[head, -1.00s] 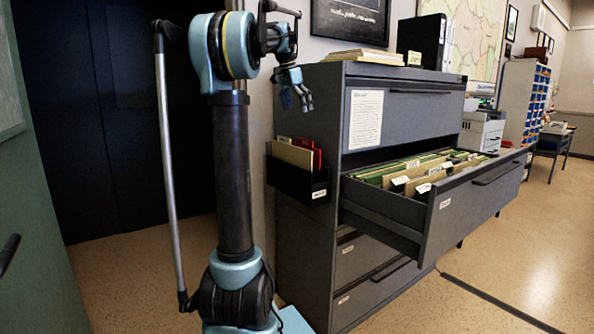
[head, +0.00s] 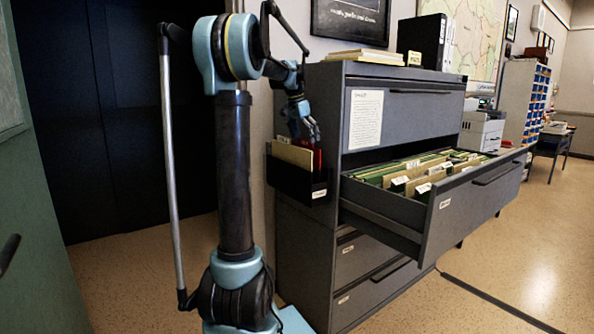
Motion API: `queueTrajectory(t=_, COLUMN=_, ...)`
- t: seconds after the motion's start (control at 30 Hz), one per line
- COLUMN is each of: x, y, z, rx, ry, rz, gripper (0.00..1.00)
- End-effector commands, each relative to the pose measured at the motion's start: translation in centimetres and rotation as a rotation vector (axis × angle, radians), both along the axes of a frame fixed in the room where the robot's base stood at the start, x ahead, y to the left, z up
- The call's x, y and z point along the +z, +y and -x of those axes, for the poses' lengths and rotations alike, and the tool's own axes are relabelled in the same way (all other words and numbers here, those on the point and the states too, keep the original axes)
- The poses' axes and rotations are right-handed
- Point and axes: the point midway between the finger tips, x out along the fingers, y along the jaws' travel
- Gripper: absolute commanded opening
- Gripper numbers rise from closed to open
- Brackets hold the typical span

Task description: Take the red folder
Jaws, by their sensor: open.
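The red folder (head: 317,160) stands in a black wall pocket (head: 297,186) on the side of the grey filing cabinet. It sits at the right of a tan folder (head: 291,153) in the same pocket. Only its upper part shows; the pocket hides the rest. My gripper (head: 308,136) is open and points down just above the pocket. Its fingers overlap the top of the red folder in the picture. I cannot tell whether they touch it or reach around it.
The cabinet's middle drawer (head: 445,210) is pulled out to the right, full of green and tan files. A black binder (head: 424,40) and a stack of folders (head: 364,57) stand on the cabinet top. The floor (head: 515,245) at the right is mostly clear.

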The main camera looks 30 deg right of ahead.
Motion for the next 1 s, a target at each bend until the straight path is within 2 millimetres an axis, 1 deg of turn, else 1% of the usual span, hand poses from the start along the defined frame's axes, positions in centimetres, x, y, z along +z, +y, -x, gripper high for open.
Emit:
queueTrajectory(t=0.1, x=-0.5, y=-0.2, z=0.0, rx=0.000, ry=0.000, rz=0.000, gripper=1.00)
queueTrajectory(t=0.3, x=-0.6, y=-0.2, z=0.0, rx=0.000, ry=0.000, rz=0.000, gripper=1.00)
queueTrajectory(t=0.33, x=-0.6, y=-0.2, z=0.0, rx=0.000, ry=0.000, rz=0.000, gripper=0.95)
queueTrajectory(t=0.37, x=-0.6, y=-0.2, z=0.0, rx=0.000, ry=0.000, rz=0.000, gripper=0.89)
queueTrajectory(t=0.4, x=-0.6, y=-0.2, z=0.0, rx=0.000, ry=0.000, rz=0.000, gripper=0.80)
queueTrajectory(t=0.47, x=-0.6, y=-0.2, z=0.0, rx=0.000, ry=0.000, rz=0.000, gripper=0.66)
queueTrajectory(t=0.5, x=-0.6, y=-0.1, z=0.0, rx=0.000, ry=0.000, rz=0.000, gripper=0.57)
queueTrajectory(t=0.53, x=-0.6, y=-0.1, z=0.0, rx=0.000, ry=0.000, rz=0.000, gripper=0.50)
queueTrajectory(t=0.57, x=-0.6, y=-0.1, z=0.0, rx=0.000, ry=0.000, rz=0.000, gripper=0.47)
queueTrajectory(t=0.87, x=-0.5, y=-0.1, z=0.0, rx=0.000, ry=0.000, rz=0.000, gripper=0.47)
queueTrajectory(t=1.0, x=0.5, y=-0.1, z=0.0, rx=0.000, ry=0.000, rz=0.000, gripper=0.47)
